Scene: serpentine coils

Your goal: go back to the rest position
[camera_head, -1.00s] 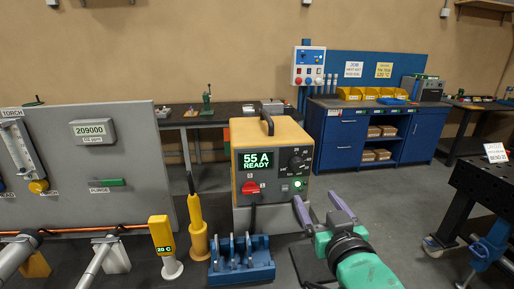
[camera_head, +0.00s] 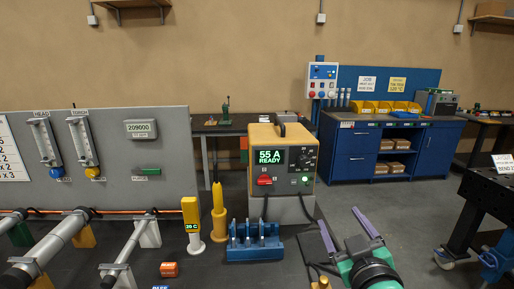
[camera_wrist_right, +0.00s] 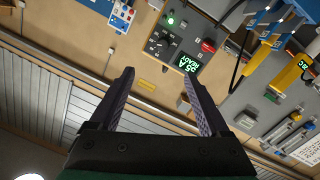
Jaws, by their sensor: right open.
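My right gripper (camera_head: 360,229) is at the lower right of the head view, in front of and to the right of the yellow power source (camera_head: 281,158). Its two purple fingers are spread apart with nothing between them. In the right wrist view the same open fingers (camera_wrist_right: 158,95) show, and the power source (camera_wrist_right: 182,45) appears tilted beyond them. The power source display reads 55 A READY. My left gripper is not in view.
A grey gauge panel (camera_head: 110,155) is at left, with pipes in front. A dark perforated table (camera_head: 488,200) is at right. Open floor (camera_head: 400,205) lies between.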

